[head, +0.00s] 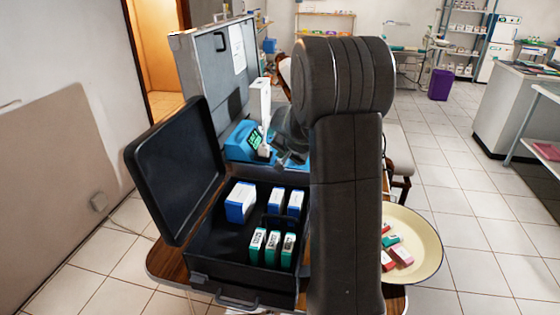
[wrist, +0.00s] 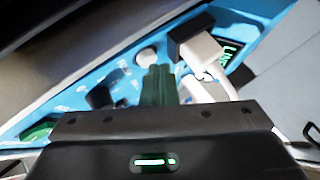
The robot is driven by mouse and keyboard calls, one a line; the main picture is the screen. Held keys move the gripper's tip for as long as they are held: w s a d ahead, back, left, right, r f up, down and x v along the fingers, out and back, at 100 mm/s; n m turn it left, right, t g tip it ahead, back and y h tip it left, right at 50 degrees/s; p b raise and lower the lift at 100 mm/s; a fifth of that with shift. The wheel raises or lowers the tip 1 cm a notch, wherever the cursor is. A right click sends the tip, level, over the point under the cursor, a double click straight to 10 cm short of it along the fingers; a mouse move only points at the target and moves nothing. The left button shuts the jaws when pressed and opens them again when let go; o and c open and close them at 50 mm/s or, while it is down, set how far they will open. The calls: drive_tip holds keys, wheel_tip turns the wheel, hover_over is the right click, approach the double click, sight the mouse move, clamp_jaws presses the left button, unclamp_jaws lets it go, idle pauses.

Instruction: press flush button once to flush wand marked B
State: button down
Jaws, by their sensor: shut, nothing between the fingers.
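A blue dental unit (head: 240,142) with a green-lit screen stands behind the open black case. In the wrist view its blue panel (wrist: 75,92) fills the middle, with a round white button (wrist: 147,57), a dark knob (wrist: 99,97) and a green display (wrist: 232,52). I cannot read which control is the flush button. White wand-like parts with a dark block (wrist: 198,45) lie right of the white button; no letter B is legible. My gripper (wrist: 158,72) is shut and empty, its tips just below the white button in the picture; contact cannot be told.
The open black case (head: 205,262) holds blue-and-white and green-and-white boxes in front of the unit. A grey upright case (head: 205,70) stands behind. A cream round tray (head: 425,240) with small packets is at right. My arm hides the centre.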

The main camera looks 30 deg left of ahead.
drive_tip(key=shift+f, duration=0.3)
drive_tip(key=shift+r, duration=0.15)
idle(0.4)
drive_tip(key=shift+r+p, duration=0.35)
drive_tip(key=shift+r, duration=0.4)
drive_tip(key=shift+d+r+p, duration=0.15)
drive_tip(key=shift+r+p, duration=1.65)
drive_tip(key=shift+r, duration=0.7)
